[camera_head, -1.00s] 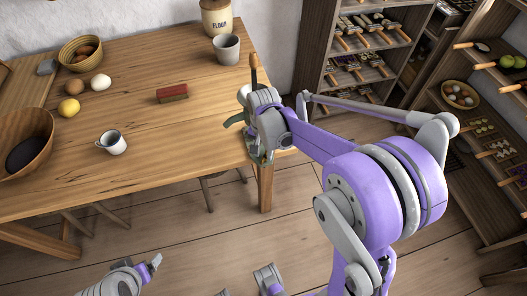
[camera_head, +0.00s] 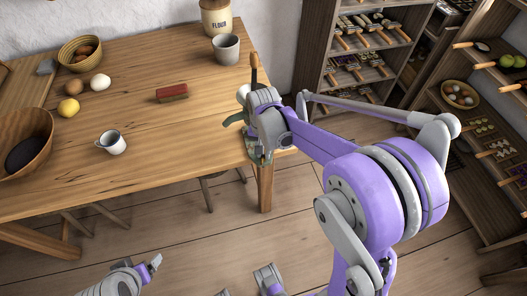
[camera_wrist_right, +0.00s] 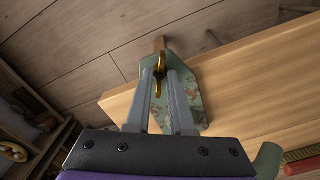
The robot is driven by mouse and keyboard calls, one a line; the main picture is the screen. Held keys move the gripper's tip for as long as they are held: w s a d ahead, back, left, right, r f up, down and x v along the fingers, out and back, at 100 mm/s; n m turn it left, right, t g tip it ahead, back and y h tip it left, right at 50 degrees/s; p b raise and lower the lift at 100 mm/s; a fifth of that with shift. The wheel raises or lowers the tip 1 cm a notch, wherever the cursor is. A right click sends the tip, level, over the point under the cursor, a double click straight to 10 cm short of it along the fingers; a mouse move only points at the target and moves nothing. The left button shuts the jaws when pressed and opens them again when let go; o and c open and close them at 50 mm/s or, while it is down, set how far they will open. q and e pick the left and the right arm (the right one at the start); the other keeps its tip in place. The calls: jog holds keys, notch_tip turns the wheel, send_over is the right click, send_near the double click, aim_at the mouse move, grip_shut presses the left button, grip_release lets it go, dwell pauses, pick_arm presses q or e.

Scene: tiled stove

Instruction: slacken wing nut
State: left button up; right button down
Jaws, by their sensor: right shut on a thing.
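The brass wing nut (camera_wrist_right: 160,62) shows in the right wrist view, between the tips of my right gripper (camera_wrist_right: 160,74). The gripper is shut on it. The wing nut sits at a worn green metal piece (camera_wrist_right: 191,92) at the table edge. In the head view my right gripper (camera_head: 259,155) is at the table's right front corner; the wing nut cannot be made out there. A green part (camera_head: 235,119) and an upright wooden handle (camera_head: 254,70) show beside my wrist. My left gripper (camera_head: 152,264) is low at the bottom left, away from the table; its opening is unclear.
The wooden table (camera_head: 180,130) holds a white mug (camera_head: 112,143), a red-brown block (camera_head: 172,93), a grey cup (camera_head: 226,49), a flour jar (camera_head: 215,17), a lemon (camera_head: 69,107) and bowls. Shelves (camera_head: 355,70) stand at the right. The floor in front is clear.

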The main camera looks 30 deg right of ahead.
jog(key=n, duration=0.9)
jog(key=shift+s+a+b, duration=0.1)
jog(key=shift+b, duration=0.25)
jog(key=n, duration=0.4)
jog(key=shift+s+n, duration=0.15)
jog(key=shift+n, duration=2.45)
jog(key=shift+s, duration=0.1)
jog(key=c, duration=1)
grip_release()
jog(key=shift+r, duration=0.1)
